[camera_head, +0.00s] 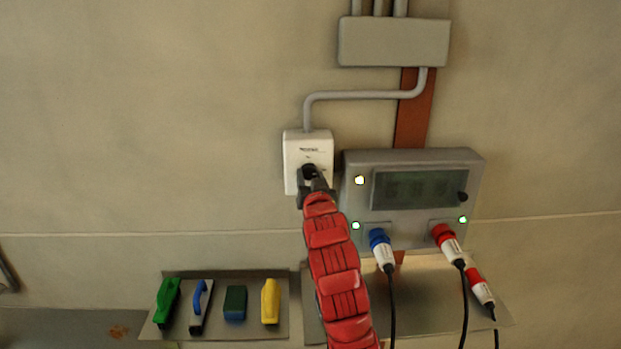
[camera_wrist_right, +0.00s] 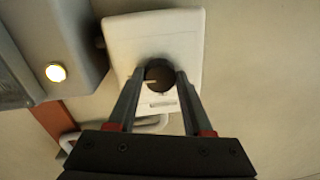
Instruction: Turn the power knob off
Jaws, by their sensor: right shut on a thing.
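The power knob (camera_head: 309,171) is a small black round knob on a white wall box (camera_head: 293,150). In the right wrist view the knob (camera_wrist_right: 160,74) shows a pale mark on its face, and the white box (camera_wrist_right: 130,34) is behind it. My right gripper (camera_head: 312,180) reaches up to the box from below on a red-covered arm. In the wrist view the two fingers of my right gripper (camera_wrist_right: 160,82) are on either side of the knob, shut on it. My left gripper is not in view.
A grey panel (camera_head: 415,158) with a display and lit lamps is just right of the box. Blue (camera_head: 381,249) and red (camera_head: 448,242) plugs with black cables hang below it. A shelf (camera_head: 220,326) at lower left holds several coloured tools. The wall left of the box is clear.

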